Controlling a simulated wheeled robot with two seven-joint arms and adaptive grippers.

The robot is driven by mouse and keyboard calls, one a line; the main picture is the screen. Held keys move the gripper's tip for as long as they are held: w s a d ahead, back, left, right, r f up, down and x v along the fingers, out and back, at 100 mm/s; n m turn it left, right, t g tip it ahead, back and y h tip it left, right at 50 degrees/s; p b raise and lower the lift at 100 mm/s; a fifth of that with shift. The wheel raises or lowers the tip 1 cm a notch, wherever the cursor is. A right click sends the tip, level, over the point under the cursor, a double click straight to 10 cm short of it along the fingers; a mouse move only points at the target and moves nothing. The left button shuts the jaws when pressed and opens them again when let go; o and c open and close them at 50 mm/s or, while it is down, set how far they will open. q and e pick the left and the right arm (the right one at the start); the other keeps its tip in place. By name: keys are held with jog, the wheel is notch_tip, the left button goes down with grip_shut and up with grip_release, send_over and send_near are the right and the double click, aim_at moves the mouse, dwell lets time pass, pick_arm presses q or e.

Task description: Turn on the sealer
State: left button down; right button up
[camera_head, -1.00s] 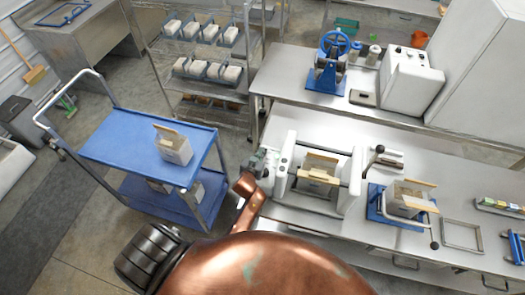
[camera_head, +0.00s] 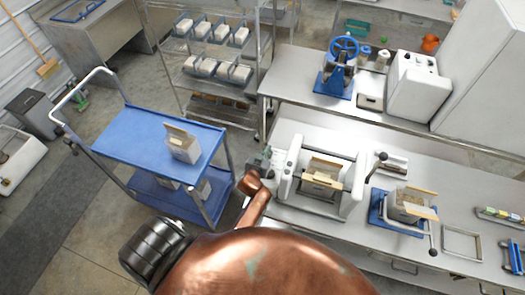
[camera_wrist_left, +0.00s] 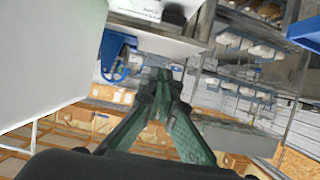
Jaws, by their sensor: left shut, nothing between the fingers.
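The sealer (camera_head: 352,196) is a white machine with two upright side housings on the bench. An open cardboard box (camera_head: 324,182) sits between the housings. Small dark controls show on its left housing (camera_head: 287,180). My left gripper (camera_head: 266,160) is beside that left housing, at the bench's left end, with its fingers close together and empty. I cannot tell from the head view whether it touches the housing. In the left wrist view, the green fingers (camera_wrist_left: 165,78) converge at their tips, and a large white surface (camera_wrist_left: 45,60) fills the left side. My right gripper is not in view.
A blue cart (camera_head: 135,140) carrying an open box (camera_head: 182,146) stands left of the bench. A blue fixture (camera_head: 382,212) with another box is right of the sealer. A wire rack (camera_head: 215,95) and a rear bench with a blue-wheeled press (camera_head: 340,68) stand behind.

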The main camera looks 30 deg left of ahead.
pick_arm(q)
jog(key=s+d+r, duration=0.1)
jog(key=s+r, duration=0.4)
jog(key=s, duration=0.1)
jog(key=shift+s+d+r+b, duration=0.15)
jog(key=shift+d+r+b, duration=0.15)
jog(key=shift+b, duration=0.15)
jog(key=shift+a, duration=0.1)
